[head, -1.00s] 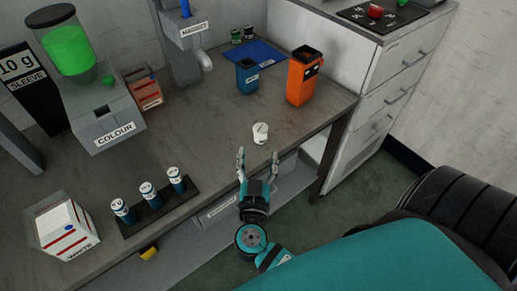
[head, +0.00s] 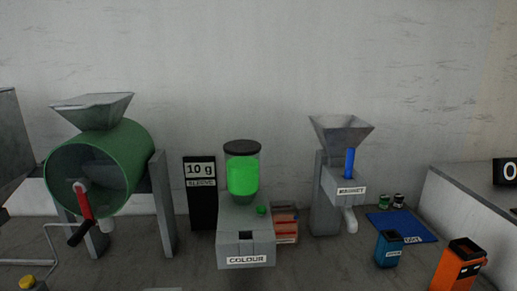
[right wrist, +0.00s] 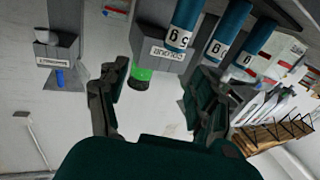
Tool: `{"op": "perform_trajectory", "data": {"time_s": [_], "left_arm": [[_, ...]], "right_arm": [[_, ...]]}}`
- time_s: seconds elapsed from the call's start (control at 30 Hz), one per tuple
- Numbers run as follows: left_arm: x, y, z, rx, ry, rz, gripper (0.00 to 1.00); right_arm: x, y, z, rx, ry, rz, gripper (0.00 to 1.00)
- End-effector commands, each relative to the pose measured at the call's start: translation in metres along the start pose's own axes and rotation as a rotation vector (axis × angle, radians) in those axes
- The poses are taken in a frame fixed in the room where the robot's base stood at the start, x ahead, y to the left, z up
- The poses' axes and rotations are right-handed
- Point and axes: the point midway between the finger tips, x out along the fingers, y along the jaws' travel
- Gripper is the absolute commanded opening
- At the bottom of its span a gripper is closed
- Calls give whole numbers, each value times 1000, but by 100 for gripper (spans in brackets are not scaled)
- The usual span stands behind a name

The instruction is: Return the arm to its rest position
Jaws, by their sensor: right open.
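My right gripper (right wrist: 157,78) shows in the right wrist view, where the scene appears upside down. Its two dark fingers are spread apart with nothing held between them. Behind the fingers, apart from them as far as I can tell, are the grey colour dispenser (right wrist: 165,48) and several blue cylinders (right wrist: 186,25) with white labels. Neither gripper appears in the head view now. My left gripper is not in view. The small white pot seen earlier in front of the right gripper is outside the head view now.
In the head view, a green drum (head: 130,150) with a red-handled crank stands left. The colour dispenser (head: 246,235), magnet hopper (head: 345,187), blue mat (head: 418,228), blue bin (head: 389,250) and orange bin (head: 459,266) stand rightward. A white box (right wrist: 283,48) is right in the wrist view.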

Motion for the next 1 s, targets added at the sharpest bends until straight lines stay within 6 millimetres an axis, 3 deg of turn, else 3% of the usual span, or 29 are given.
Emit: {"op": "perform_trajectory", "data": {"time_s": [0.1,0.3,0.5,0.77,1.0], "left_arm": [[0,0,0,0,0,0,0],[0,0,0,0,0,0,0],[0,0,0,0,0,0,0],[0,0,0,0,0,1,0],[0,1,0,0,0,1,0]], "right_arm": [[-23,-23,39,-4,-267,-151,65],[-81,-15,98,26,-703,-154,65],[-135,9,125,66,-994,-33,65],[-202,41,136,126,-1275,196,65],[-191,42,200,133,-1309,193,65]]}}
